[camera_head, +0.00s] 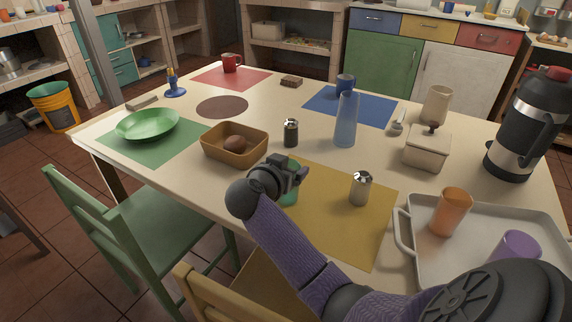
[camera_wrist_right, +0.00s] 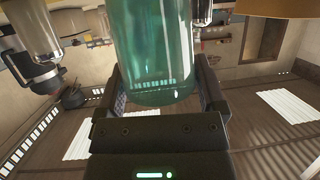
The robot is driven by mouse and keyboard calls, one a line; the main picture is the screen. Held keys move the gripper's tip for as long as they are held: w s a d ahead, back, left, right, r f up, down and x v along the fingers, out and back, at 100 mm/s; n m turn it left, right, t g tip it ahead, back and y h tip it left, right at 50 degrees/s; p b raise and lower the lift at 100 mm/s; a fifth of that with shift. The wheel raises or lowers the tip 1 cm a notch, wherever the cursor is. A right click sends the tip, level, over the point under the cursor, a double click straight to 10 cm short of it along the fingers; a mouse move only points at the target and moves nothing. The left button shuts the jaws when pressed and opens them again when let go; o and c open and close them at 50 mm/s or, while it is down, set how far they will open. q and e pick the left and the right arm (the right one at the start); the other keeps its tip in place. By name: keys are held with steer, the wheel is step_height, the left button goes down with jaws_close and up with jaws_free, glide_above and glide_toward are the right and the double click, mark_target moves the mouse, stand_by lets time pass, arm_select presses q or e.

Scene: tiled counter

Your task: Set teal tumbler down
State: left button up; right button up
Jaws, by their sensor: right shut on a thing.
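The teal tumbler (camera_head: 289,194) shows just behind and below my right gripper (camera_head: 294,176), over the left part of the yellow mat (camera_head: 340,225). The gripper and wrist cover much of it in the head view. In the right wrist view the teal tumbler (camera_wrist_right: 155,50) is see-through green and stands between the two fingers of my right gripper (camera_wrist_right: 162,92), which is shut on it. I cannot tell whether its base touches the mat. My left gripper is not in view.
A metal shaker (camera_head: 360,189) stands on the yellow mat to the right. A tray (camera_head: 405,232) with an orange cup (camera_head: 450,212) lies right. The front mat area is clear.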

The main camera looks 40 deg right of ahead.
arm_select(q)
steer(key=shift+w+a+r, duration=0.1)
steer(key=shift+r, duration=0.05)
arm_select(e)
steer(key=o, duration=0.9)
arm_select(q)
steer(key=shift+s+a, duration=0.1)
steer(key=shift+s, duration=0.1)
arm_select(e)
steer(key=shift+o, duration=0.2)
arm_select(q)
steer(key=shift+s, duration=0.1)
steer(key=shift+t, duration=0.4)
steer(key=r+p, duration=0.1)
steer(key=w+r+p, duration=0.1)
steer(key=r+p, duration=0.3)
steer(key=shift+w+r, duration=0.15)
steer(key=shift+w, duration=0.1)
arm_select(e)
steer(key=v, duration=1.2)
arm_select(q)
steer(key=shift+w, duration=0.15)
arm_select(e)
steer(key=shift+r, duration=0.1)
